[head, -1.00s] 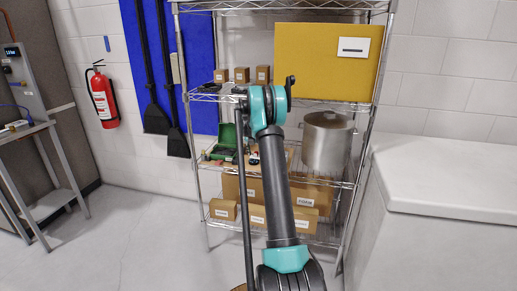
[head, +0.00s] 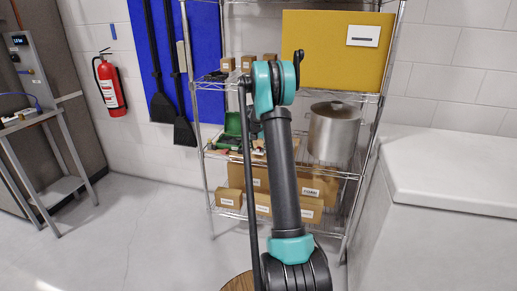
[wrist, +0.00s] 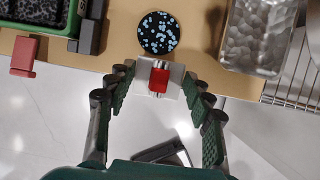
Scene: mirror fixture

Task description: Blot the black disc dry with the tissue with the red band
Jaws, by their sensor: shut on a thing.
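The black disc (wrist: 158,33), speckled with pale blue spots, lies on a tan board (wrist: 203,55) at the top middle of the wrist view. My gripper (wrist: 160,84) is shut on the tissue (wrist: 172,84), a white piece with a red band (wrist: 158,80) around its middle. The tissue is just below the disc in the picture, near the board's front edge. I cannot tell its height above the board. In the head view my arm hides the gripper, and I cannot make out the tissue or disc.
A green-rimmed tray (wrist: 68,18) with dark contents and a red block (wrist: 25,55) are at left. In the head view, a metal pot (head: 333,132) stands on the wire shelf's right, with shelf posts nearby.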

